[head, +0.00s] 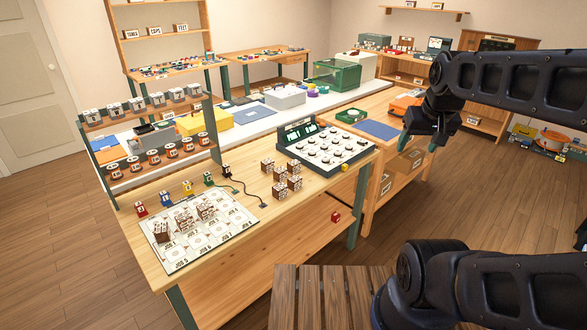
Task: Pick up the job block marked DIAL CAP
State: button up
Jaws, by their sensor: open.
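Several brown blocks with white printed faces (280,190) stand in a cluster on the near wooden table, left of the dial panel. More such blocks (206,208) stand on the white job board (208,249) at the table's left end. Their labels are too small to read, so I cannot tell which block is marked DIAL CAP. My gripper (418,143) is open and empty, fingers pointing down, at the right. In the picture it is well right of the blocks and apart from them.
A dark green panel with several white dials (325,148) stands on the table right of the blocks. Small coloured blocks with cords (187,188) line the board's back edge. A shelf rack (150,120) rises behind. A red cube (335,217) lies lower down. Bare tabletop surrounds the cluster.

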jog(key=w+a+r+n, duration=0.1)
jog(key=w+r+n, duration=0.15)
jog(key=w, duration=0.45)
jog(key=n+g+h, duration=0.2)
jog(key=n+h, duration=0.1)
jog(key=n, duration=2.1)
send_over(293, 163)
jog(key=s+a, duration=0.2)
jog(key=a, duration=0.1)
notch_tip(293, 163, down, 32)
jog(key=shift+t, duration=0.3)
jog(key=shift+d+x, duration=0.2)
jog(key=shift+x, duration=2.35)
jog(key=shift+d+x, duration=0.2)
jog(key=shift+x, duration=2.3)
jog(key=shift+r, duration=0.15)
jog(key=c, duration=1.1)
